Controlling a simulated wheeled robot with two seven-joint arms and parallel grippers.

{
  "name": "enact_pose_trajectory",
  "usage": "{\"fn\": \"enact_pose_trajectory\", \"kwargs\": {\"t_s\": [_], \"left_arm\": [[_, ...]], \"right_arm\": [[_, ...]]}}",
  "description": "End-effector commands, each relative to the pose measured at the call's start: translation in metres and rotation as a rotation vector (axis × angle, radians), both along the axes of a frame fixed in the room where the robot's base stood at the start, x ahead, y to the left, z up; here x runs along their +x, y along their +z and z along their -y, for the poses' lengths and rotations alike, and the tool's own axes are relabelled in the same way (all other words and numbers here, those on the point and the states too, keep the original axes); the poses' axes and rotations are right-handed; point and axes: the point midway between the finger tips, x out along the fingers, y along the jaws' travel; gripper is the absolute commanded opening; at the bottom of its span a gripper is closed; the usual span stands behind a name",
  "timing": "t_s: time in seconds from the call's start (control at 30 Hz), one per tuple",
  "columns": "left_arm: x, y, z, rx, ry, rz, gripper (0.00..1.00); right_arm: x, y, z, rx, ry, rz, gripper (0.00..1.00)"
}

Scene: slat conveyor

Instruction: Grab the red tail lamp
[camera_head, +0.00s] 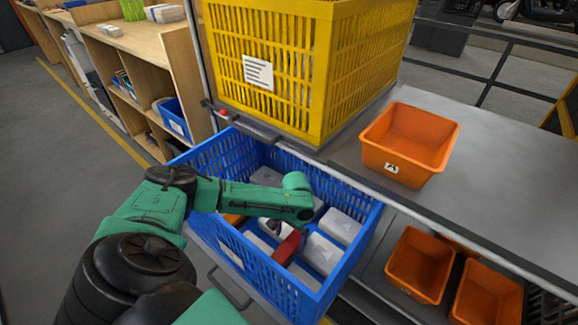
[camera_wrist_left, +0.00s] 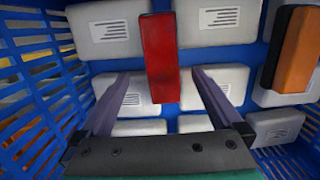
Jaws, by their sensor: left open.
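The red tail lamp (camera_head: 288,247) is a red block inside the blue crate (camera_head: 281,284), lying among white labelled boxes. My left gripper (camera_wrist_left: 160,88) is open, with one finger on each side of the lamp's near end and visible gaps to both. In the head view my left arm reaches over the crate and hides part of its contents, and the gripper's fingers are hard to make out. My right gripper is not in view.
Several white boxes (camera_wrist_left: 215,20) cover the crate floor. An orange and black part (camera_wrist_left: 296,50) lies to the right in the wrist view. A yellow crate (camera_head: 280,60) stands behind the blue crate, and an orange bin (camera_head: 408,143) sits on the grey surface to its right.

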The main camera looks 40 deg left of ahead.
Motion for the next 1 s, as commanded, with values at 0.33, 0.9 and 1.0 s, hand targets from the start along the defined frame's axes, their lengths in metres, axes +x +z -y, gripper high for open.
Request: {"fn": "enact_pose_trajectory", "kwargs": {"t_s": [0.33,0.9,1.0], "left_arm": [[-0.008,-0.059,-0.003,0.000,-0.001,0.001,1.00],[-0.009,-0.067,-0.003,-0.001,-0.001,0.002,0.03],[-0.009,-0.066,-0.003,-0.001,-0.001,0.002,0.03]], "right_arm": [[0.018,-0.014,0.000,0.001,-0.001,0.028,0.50],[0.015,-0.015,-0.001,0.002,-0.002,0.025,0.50],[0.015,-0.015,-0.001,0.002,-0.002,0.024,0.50]]}}
